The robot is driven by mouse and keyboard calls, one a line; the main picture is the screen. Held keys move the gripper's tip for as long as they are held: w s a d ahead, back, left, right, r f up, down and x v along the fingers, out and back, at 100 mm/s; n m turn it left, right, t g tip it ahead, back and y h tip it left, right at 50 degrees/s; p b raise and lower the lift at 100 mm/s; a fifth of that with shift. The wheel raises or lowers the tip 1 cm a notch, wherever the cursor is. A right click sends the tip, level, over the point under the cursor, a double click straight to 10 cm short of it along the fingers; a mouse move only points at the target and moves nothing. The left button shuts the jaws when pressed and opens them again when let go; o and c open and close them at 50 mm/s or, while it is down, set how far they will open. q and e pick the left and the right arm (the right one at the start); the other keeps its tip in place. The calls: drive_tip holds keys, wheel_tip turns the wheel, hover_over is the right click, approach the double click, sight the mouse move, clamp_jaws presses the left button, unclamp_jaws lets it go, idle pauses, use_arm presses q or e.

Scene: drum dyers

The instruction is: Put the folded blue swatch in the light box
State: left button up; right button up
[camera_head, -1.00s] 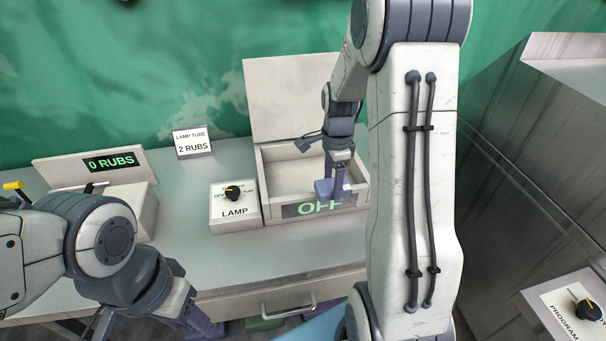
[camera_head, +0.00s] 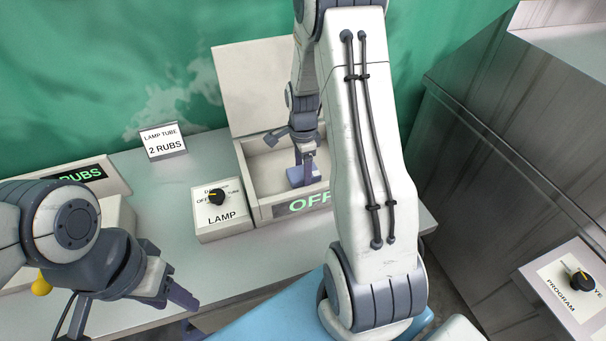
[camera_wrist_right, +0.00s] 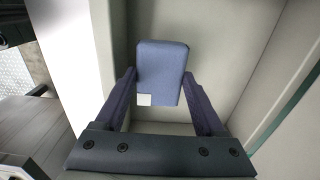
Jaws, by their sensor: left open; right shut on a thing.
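The folded blue swatch (camera_wrist_right: 161,70) is a small blue block with a pale patch at one corner. In the right wrist view it sits between the fingertips of my right gripper (camera_wrist_right: 160,88), which is shut on it. In the head view my right gripper (camera_head: 304,165) reaches down inside the open light box (camera_head: 262,213), with the swatch (camera_head: 296,177) low in the box. I cannot tell whether the swatch touches the box floor. The box lid stands up at the back and its front display reads OFF. My left gripper (camera_head: 185,312) is open and empty over the table's front edge.
A lamp control (camera_head: 222,215) with a black knob stands left of the box. A sign (camera_head: 163,141) reading 2 RUBS stands behind it. A rub counter (camera_head: 84,176) is at the left. A grey cabinet (camera_head: 490,150) stands at the right.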

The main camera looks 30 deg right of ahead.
wheel_tip(320, 180, down, 3)
drive_tip(key=shift+s+f, duration=0.1)
drive_tip(key=shift+f, duration=0.1)
drive_tip(key=shift+f, duration=0.15)
drive_tip(key=o, duration=1.1)
drive_tip(key=shift+c, duration=0.2)
